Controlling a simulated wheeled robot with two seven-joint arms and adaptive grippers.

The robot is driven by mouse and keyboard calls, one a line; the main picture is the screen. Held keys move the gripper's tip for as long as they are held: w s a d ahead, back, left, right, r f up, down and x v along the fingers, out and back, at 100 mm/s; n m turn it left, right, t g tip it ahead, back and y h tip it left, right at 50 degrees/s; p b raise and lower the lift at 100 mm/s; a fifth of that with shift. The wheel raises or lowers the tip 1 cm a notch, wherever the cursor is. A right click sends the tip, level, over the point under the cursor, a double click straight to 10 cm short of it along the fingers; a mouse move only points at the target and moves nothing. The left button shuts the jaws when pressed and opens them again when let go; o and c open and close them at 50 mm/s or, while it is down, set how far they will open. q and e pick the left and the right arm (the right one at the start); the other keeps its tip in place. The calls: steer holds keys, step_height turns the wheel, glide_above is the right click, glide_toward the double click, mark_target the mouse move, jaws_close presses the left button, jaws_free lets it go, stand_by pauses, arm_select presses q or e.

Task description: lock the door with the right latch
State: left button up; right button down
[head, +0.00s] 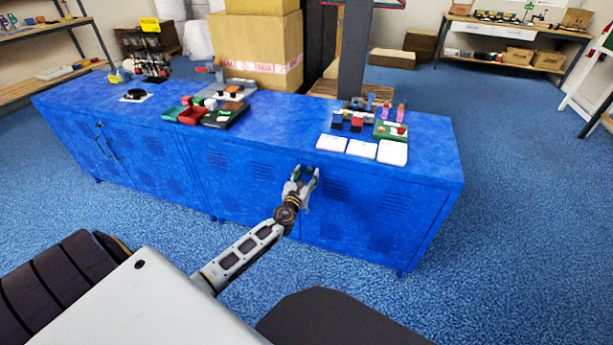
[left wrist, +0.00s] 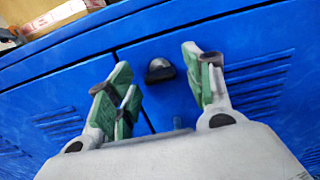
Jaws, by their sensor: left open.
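A small dark latch knob (left wrist: 158,71) sits on the blue door front, near the top edge and beside the seam between two doors. My left gripper (left wrist: 161,78) is open, with its green-padded fingers spread to either side of the knob in the picture. The knob shows between the fingers, apart from them, and nothing is held. In the head view my left gripper (head: 304,176) is in front of the right-hand blue cabinet (head: 350,212), just below its top, and hides the knob there. My right gripper is not in view.
The left-hand blue cabinet (head: 150,150) has a dark handle (head: 108,148) on its front. White cards (head: 361,149), a green board (head: 388,131) and trays (head: 194,116) lie on the cabinet tops. A grey post (head: 355,55) and cartons (head: 255,48) stand behind. The blue carpet in front is clear.

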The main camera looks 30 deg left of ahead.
arm_select(q)
steer(key=c, duration=1.1)
jaws_close()
steer(key=shift+a, duration=0.1)
